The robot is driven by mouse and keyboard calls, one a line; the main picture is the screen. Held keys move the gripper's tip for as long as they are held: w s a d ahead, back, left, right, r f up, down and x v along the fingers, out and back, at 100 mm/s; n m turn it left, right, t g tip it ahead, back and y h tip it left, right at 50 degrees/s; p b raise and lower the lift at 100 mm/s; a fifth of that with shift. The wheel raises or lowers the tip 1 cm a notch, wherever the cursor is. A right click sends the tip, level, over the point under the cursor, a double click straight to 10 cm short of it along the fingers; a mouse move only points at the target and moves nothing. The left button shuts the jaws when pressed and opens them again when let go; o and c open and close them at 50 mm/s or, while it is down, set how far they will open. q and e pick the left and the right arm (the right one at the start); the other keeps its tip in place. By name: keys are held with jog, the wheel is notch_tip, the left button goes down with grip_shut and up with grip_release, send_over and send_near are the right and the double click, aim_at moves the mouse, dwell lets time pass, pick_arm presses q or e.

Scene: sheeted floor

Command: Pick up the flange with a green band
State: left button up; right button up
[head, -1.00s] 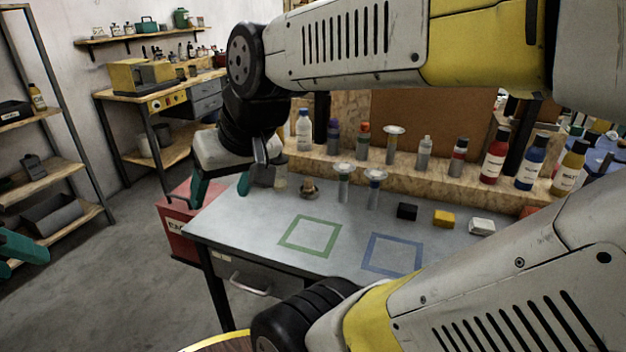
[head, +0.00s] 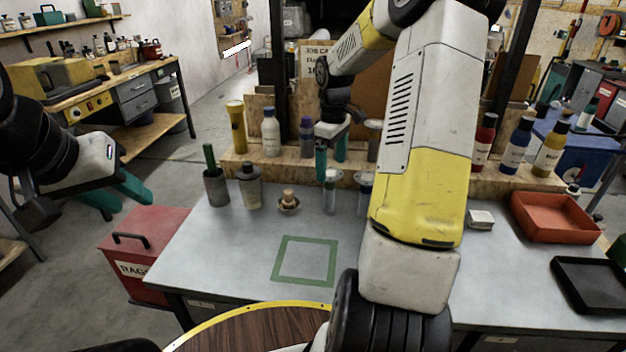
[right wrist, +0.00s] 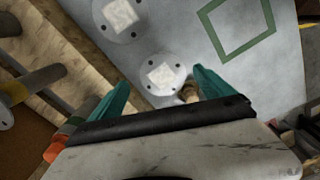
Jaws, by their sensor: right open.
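The green-banded flange (head: 331,192) stands upright on the grey table, with a pale round disc on top. The blue-banded flange (head: 365,183) stands to its right, partly hidden by my right arm. My right gripper (head: 331,160) is open and empty, fingers downward, behind and above the flanges in the head view. In the right wrist view, the nearer flange disc (right wrist: 163,75) lies ahead of and between the spread teal fingers; another disc (right wrist: 122,15) is farther off. Bands are not clear there. My left gripper (head: 118,195) is open and empty, left of the table.
A small brass piece (head: 288,200) stands left of the green-banded flange and shows beside a finger in the wrist view (right wrist: 188,92). Bottles line the wooden ledge (head: 240,165). The green square (head: 305,282) is empty.

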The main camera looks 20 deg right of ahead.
aim_at(330, 187)
jog(key=f, duration=0.8)
jog(key=shift+s+a+f, duration=0.1)
jog(key=shift+a, duration=0.1)
jog(key=c, duration=1.7)
